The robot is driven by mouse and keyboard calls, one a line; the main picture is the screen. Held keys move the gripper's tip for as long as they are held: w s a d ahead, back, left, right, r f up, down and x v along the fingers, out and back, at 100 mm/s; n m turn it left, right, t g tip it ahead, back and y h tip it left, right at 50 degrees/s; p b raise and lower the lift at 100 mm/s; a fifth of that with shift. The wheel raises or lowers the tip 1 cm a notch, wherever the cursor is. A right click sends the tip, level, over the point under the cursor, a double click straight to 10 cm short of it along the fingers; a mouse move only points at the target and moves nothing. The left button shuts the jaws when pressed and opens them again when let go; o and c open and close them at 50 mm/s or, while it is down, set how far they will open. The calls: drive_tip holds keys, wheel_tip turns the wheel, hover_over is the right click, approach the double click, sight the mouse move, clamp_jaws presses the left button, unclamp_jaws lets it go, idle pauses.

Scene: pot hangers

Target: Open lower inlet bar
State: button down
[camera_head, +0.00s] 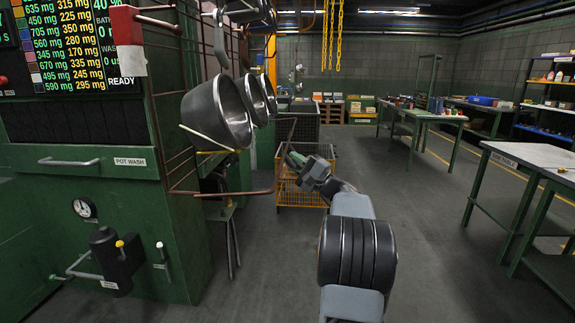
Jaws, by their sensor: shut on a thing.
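The lower inlet bar (235,192) is a thin reddish-brown bar. It runs out to the right from the lower part of the brown rack beside the green machine, then bends upward near my gripper. My gripper (291,159) is at the middle of the picture, at the upright outer part of this bar, and is shut on it. The gripper's jaws are small here and partly hidden, so the exact contact is hard to see. My arm reaches in from the lower right.
Several metal pots (218,112) hang just left of and above my gripper. The green machine (100,220) labelled POT WASH fills the left. An orange wire crate (297,190) stands behind my gripper. A workbench (527,160) stands at right, with open floor before it.

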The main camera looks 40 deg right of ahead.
drive_tip(key=shift+w+a+f+b, duration=0.15)
drive_tip(key=shift+f+b, duration=0.7)
drive_tip(key=shift+f, duration=0.35)
drive_tip(key=c, duration=1.1)
unclamp_jaws()
drive_tip(key=v, duration=1.3)
drive_tip(key=shift+s+f, duration=0.15)
drive_tip(key=shift+s, duration=0.2)
